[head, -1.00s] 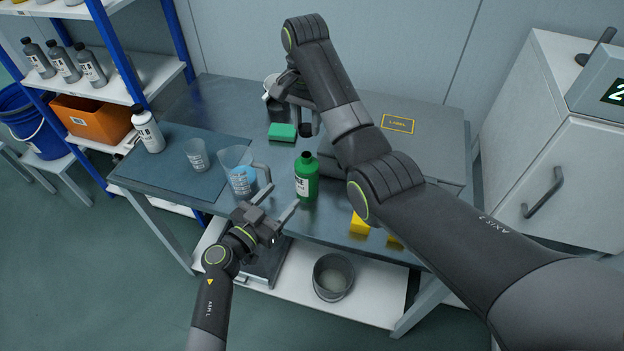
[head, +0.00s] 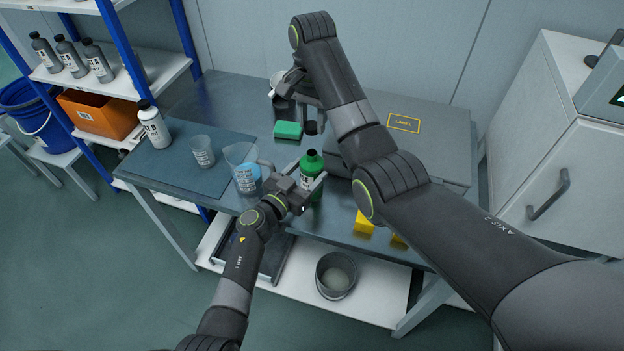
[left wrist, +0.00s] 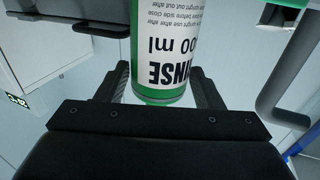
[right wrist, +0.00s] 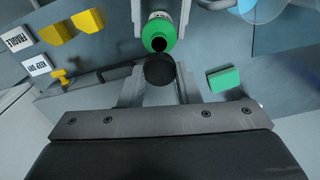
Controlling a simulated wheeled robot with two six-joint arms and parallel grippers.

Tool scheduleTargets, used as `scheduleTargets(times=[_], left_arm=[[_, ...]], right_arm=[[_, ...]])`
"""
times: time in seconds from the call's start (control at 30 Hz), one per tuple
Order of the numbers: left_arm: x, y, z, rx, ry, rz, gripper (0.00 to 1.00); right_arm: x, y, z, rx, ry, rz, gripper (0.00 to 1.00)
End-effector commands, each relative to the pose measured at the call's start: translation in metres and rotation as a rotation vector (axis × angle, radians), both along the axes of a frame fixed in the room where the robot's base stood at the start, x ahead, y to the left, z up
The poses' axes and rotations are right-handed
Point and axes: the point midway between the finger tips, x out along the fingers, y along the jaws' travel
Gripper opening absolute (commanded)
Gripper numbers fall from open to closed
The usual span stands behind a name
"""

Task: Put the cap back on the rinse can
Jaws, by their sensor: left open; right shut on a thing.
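The rinse can is a green bottle (head: 311,163) with a white label. It stands upright near the front edge of the bench, and its open dark mouth shows in the right wrist view (right wrist: 160,34). My left gripper (head: 311,181) is open, with its fingers on either side of the can; the left wrist view shows the can's labelled body (left wrist: 165,50) between them. My right gripper (right wrist: 160,78) is shut on the black cap (right wrist: 159,69).
A green sponge (head: 288,130) lies behind. Yellow blocks (head: 365,222) are at the front right. A grey labelled case (head: 440,140) fills the back right.

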Motion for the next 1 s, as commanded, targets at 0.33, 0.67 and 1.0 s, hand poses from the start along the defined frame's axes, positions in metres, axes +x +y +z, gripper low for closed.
scheduleTargets(times=[0.33,0.67,1.0], left_arm=[[0.022,-0.016,0.000,-0.001,0.001,0.000,0.61],[0.023,-0.016,0.000,-0.001,0.001,0.001,0.61],[0.023,-0.016,0.000,-0.001,0.001,0.001,0.16]], right_arm=[[0.000,0.000,0.000,0.000,0.000,0.000,0.09],[0.000,0.000,0.000,0.000,0.000,0.000,0.09],[0.000,0.000,0.000,0.000,0.000,0.000,0.09]])
